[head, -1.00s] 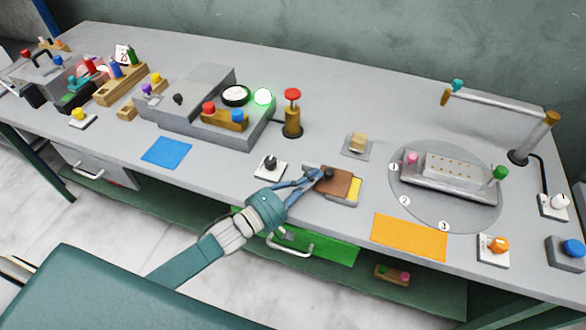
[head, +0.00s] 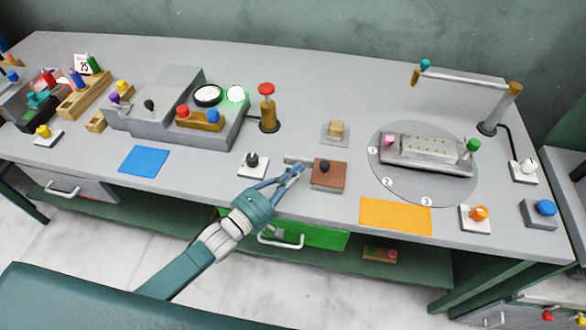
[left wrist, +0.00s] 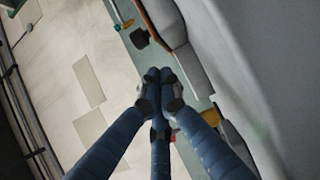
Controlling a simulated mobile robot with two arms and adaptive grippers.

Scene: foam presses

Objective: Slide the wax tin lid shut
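The wax tin's brown square lid (head: 328,178) with its dark knob (head: 325,166) lies on the table near the front edge. No yellow wax shows beside it now. A grey strip (head: 297,158) sticks out at its left. My left gripper (head: 302,168) is just left of the lid, apart from the knob. Its blue fingers look drawn together, with nothing visible between them. My right gripper is not in view.
A white plate with a black knob (head: 253,164) stands close left of my gripper. A wooden block on a grey plate (head: 336,130) is behind the lid. An orange mat (head: 396,216) and a round turntable (head: 388,181) lie to the right. A blue mat (head: 144,160) lies left.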

